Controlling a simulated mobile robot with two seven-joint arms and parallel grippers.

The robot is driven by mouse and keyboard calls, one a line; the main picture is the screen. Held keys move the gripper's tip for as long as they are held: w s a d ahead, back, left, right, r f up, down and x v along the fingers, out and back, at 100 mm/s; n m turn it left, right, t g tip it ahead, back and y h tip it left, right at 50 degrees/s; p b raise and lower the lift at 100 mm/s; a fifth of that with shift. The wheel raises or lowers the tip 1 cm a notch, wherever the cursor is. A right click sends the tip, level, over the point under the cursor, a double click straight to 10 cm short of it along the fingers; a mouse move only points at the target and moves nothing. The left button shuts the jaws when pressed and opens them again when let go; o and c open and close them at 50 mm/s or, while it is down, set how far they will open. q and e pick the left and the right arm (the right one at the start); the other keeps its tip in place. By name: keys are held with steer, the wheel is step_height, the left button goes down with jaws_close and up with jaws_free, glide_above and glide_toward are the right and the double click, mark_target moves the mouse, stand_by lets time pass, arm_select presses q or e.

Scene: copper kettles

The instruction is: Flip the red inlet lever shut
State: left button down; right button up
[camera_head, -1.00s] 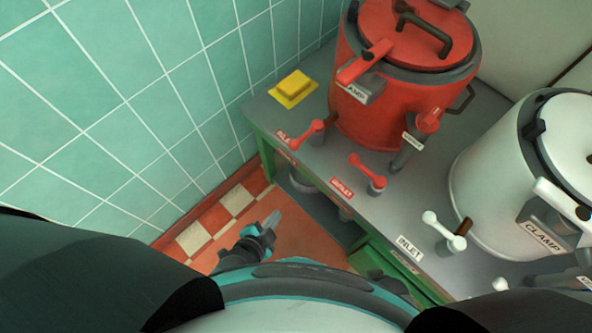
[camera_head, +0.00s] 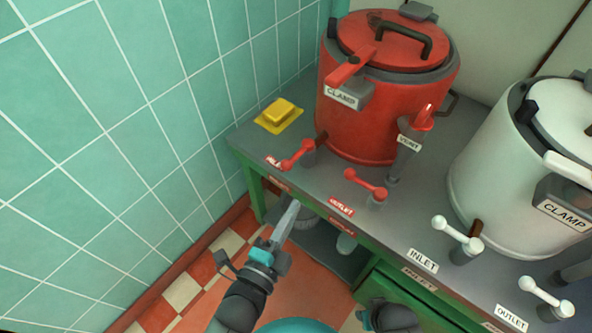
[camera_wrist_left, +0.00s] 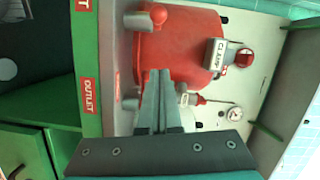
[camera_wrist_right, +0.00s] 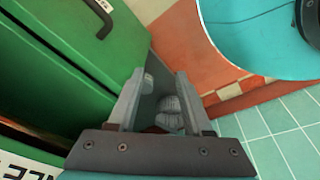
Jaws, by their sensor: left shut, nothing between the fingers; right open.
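The red inlet lever (camera_head: 297,154) sits at the front left of the red kettle (camera_head: 385,115), by a partly hidden red label. Its arm slants down to the left toward the bench's front edge. My left gripper (camera_head: 294,205) is shut and empty, pointing up below and in front of the lever, apart from it. In the left wrist view, its closed fingers (camera_wrist_left: 158,74) overlap the red kettle (camera_wrist_left: 180,48), and a red knob (camera_wrist_left: 160,14), apparently the inlet lever's, shows near the top edge. My right gripper (camera_wrist_right: 163,78) is open and empty by the green drawers, low down.
The red outlet lever (camera_head: 367,184) stands just right of the inlet lever, with the vent (camera_head: 409,145) behind it. A white kettle (camera_head: 525,165) with white levers stands to the right. Tiled wall is at left.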

mark_target(298, 154)
arm_select(q)
steer(key=shift+w, duration=0.15)
steer(key=w+f+b, duration=0.1)
steer(key=w+b, duration=0.3)
steer(key=w, duration=0.7)
steer(key=shift+w+d+f+b, duration=0.15)
steer(key=shift+d+b, duration=0.1)
steer(key=shift+b, duration=0.05)
arm_select(e)
steer(key=w+a+r+t, duration=0.1)
steer(key=w+r, duration=0.3)
steer(key=r, duration=0.4)
steer(key=shift+w+a+r, duration=0.15)
steer(key=shift+a+r, duration=0.1)
steer(key=shift+a, duration=0.25)
arm_select(q)
steer(key=shift+a, duration=0.1)
